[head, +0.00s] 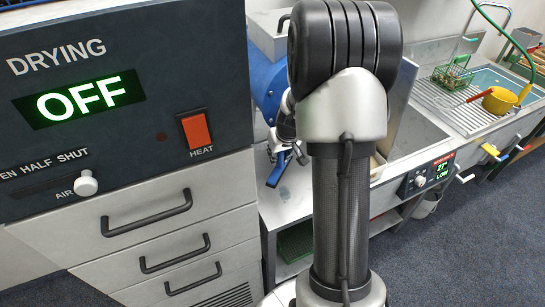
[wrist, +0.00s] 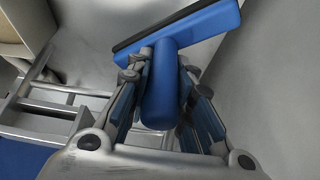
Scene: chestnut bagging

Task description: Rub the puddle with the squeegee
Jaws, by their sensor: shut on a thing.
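The squeegee (wrist: 160,95) has a thick blue handle and a wide blue head with a dark rubber edge. My gripper (wrist: 160,75) is shut on its handle, with one finger on each side, in the wrist view. The head reaches beyond the fingertips. In the head view my gripper (head: 286,152) is partly hidden behind my arm, and a blue part of the squeegee (head: 276,172) hangs below it over the metal worktop (head: 293,205). A faint grey-blue patch (head: 284,193) on the worktop may be the puddle. I cannot tell whether the squeegee touches the surface.
A drying cabinet (head: 120,100) reading OFF, with drawers below, stands close on the left. A blue drum (head: 265,82) is behind my gripper. On the right are a heater panel (head: 430,176) and a sink area (head: 485,85) with a yellow pot (head: 499,101) and green basket (head: 453,78).

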